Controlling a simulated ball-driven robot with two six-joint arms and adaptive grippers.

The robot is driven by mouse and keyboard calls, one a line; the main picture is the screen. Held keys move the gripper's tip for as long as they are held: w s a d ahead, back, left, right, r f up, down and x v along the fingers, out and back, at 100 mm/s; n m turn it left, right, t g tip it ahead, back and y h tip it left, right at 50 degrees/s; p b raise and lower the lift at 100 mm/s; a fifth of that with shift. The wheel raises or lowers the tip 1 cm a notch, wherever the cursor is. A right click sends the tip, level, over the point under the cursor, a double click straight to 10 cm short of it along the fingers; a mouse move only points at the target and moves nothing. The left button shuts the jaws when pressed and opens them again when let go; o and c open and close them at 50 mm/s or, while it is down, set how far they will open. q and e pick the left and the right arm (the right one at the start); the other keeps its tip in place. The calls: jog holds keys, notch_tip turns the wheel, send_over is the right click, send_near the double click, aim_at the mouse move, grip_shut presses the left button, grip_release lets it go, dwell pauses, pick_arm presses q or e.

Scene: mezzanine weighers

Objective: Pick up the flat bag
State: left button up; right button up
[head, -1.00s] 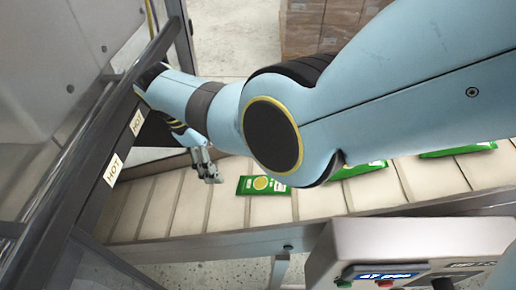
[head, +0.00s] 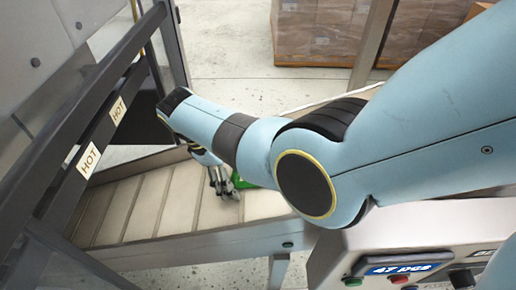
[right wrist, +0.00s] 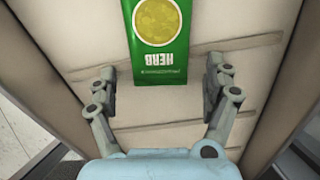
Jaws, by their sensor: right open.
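The flat bag (right wrist: 160,45) is green with a yellow-green round picture and the word HERB. In the right wrist view it lies flat on the slatted conveyor, its near end between my fingertips. In the head view only a green bit of the bag (head: 240,180) shows beside my gripper; my arm hides the rest. My right gripper (right wrist: 158,85) is open, one finger on each side of the bag's near end, with gaps to both sides. It also shows in the head view (head: 222,190), pointing down at the belt. My left gripper is not in view.
The slatted conveyor (head: 150,208) runs across under my arm. At the left stands a dark frame with HOT labels (head: 90,158). A control box (head: 400,240) with a display stands at the front right. Wrapped cartons (head: 320,30) stand behind on the floor.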

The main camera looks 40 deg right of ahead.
jog(key=shift+r, duration=0.1)
jog(key=c, duration=1.3)
jog(key=shift+r, duration=0.1)
